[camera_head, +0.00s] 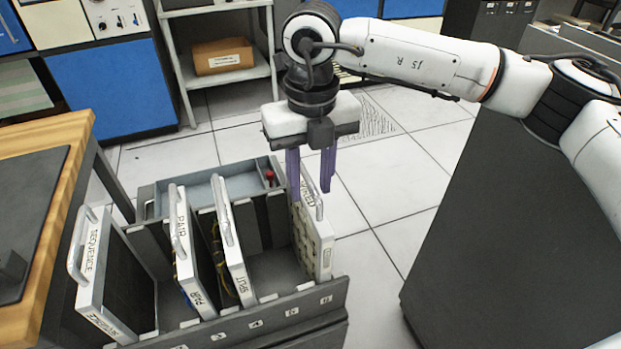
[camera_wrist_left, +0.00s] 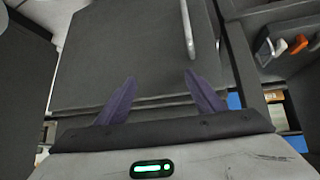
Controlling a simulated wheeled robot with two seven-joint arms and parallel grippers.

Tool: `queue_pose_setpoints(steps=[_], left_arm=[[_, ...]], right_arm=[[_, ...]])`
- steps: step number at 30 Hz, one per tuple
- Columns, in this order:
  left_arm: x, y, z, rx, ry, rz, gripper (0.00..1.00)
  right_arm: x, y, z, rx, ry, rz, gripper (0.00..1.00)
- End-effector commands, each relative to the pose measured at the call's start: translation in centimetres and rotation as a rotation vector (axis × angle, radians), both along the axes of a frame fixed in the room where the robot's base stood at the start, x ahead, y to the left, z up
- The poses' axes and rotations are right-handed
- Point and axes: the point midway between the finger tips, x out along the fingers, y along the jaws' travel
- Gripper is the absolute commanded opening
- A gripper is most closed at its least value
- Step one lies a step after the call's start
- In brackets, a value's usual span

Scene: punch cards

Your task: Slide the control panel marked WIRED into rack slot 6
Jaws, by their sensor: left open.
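A light-coloured panel (camera_head: 315,243) with a handle stands upright at the right end of the dark rack (camera_head: 230,330). Its label is too small to read surely, and I see no clearly legible WIRED mark. My right gripper (camera_head: 311,192) is above this panel, pointing down. Its purple fingers are apart near the panel's upper end and handle, and no clear grip shows. My left gripper (camera_wrist_left: 158,92) shows only in the left wrist view, open and empty, with a dark flat surface beyond it.
Panels marked SEQUENCE (camera_head: 94,312), PAIR (camera_head: 190,270) and SPLIT (camera_head: 235,262) stand in the rack to the left. A grey-blue tray (camera_head: 235,183) is at the rack's back. A wooden-edged table (camera_head: 50,150) is at left. Tiled floor (camera_head: 400,180) lies open at right.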

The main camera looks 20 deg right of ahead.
Motion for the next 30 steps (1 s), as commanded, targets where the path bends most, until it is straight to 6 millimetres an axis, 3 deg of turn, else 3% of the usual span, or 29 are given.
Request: queue_pose_setpoints(steps=[1, 8, 14, 21, 30], left_arm=[[-0.4, -1.1, -0.1, -0.032, 0.011, 0.005, 0.62], [-0.1, -1.5, 1.0, -0.037, 0.001, -0.002, 0.62], [1.0, -2.8, 5.1, -0.058, -0.033, -0.030, 0.62], [0.9, -2.5, 5.4, -0.044, -0.026, -0.035, 0.62], [0.9, -2.3, 5.6, -0.037, -0.025, -0.037, 0.62]], right_arm=[[0.0, 0.0, -0.1, 0.000, 0.001, 0.000, 0.32], [-0.1, -0.1, -0.3, -0.003, 0.006, 0.000, 0.32], [-0.1, 0.0, -0.2, -0.002, 0.005, 0.000, 0.32], [-0.1, 0.0, 5.8, 0.001, -0.002, 0.000, 0.32], [-0.2, 0.0, 9.9, -0.001, 0.000, 0.000, 0.32]])
